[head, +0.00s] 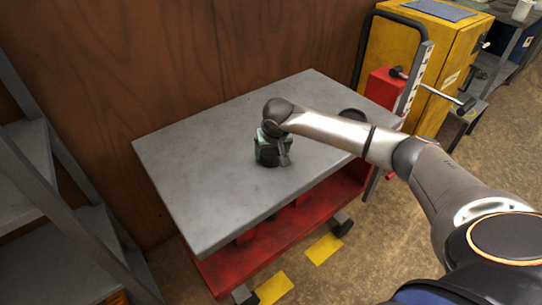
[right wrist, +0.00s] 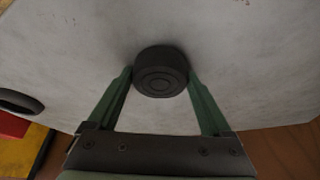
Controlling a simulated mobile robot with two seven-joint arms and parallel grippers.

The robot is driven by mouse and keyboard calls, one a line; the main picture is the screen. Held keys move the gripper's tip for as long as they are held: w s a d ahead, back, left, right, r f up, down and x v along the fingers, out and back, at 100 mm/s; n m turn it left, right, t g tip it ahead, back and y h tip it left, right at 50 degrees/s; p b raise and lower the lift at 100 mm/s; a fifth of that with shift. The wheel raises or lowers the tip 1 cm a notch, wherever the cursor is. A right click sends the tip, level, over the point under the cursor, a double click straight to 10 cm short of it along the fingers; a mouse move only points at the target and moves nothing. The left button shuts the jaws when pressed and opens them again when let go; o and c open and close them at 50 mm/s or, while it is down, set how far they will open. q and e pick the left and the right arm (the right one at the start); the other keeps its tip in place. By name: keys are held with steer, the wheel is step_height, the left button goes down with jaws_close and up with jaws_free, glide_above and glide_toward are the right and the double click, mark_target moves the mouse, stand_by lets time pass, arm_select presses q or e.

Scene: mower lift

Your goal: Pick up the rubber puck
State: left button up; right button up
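The rubber puck (right wrist: 160,72) is a dark, round, thick disc with ring marks on its face, seen in the right wrist view. My right gripper (right wrist: 161,76) has its two green fingers against opposite sides of it, with no clear gap. In the head view my right gripper (head: 271,154) points down over the middle of the grey table top (head: 200,170); the puck there is mostly hidden by the gripper. I cannot tell whether the puck rests on the table or is just above it. My left gripper is not in view.
Another dark round thing (head: 352,114) lies near the table's right end, partly behind my arm; it also shows in the right wrist view (right wrist: 18,101). A red post with a crank handle (head: 440,93) and a yellow cabinet (head: 440,45) stand right. The table's left part is clear.

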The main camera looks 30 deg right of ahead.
steer(key=c, duration=0.7)
steer(key=shift+c, duration=0.2)
steer(key=shift+r, duration=0.1)
